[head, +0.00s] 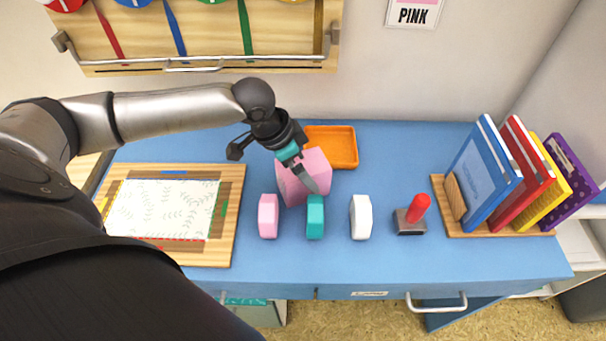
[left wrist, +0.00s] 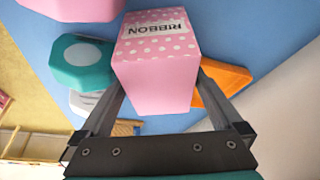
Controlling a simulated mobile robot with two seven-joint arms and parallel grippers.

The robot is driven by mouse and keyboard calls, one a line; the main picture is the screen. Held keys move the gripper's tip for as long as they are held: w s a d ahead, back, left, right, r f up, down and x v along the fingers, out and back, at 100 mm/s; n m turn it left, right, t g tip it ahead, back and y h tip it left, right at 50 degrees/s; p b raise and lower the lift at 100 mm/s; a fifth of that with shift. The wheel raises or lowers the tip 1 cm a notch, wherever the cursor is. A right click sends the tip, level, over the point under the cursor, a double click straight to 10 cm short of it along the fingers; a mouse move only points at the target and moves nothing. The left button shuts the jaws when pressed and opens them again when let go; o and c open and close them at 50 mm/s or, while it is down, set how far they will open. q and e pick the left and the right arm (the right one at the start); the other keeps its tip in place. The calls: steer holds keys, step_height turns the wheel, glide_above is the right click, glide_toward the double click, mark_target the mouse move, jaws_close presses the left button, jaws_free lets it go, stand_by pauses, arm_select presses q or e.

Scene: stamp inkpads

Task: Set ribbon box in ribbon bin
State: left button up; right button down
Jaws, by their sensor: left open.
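The ribbon box (head: 290,188) is pink and stands on the blue desk, just in front of the orange tray (head: 343,147). In the left wrist view the box (left wrist: 158,75) shows white dots and the word RIBBON, upside down. My left gripper (head: 308,176) is open at the box, its arm coming in from the left. In the left wrist view its fingers (left wrist: 160,88) lie on both sides of the box; I cannot tell whether they touch it. The orange tray is empty where visible, partly hidden by the box; no label shows on it. My right gripper is not in view.
Pink (head: 268,216), teal (head: 315,217) and white (head: 361,217) blocks stand in a row in front of the box. A red-handled stamp (head: 411,216) is right of them. A wooden board (head: 228,222) lies left, a book rack (head: 480,233) right. The desk right of the tray is clear.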

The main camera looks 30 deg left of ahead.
arm_select(q)
steer(key=shift+f, duration=0.1)
stand_by(0.3)
steer(key=c, duration=1.5)
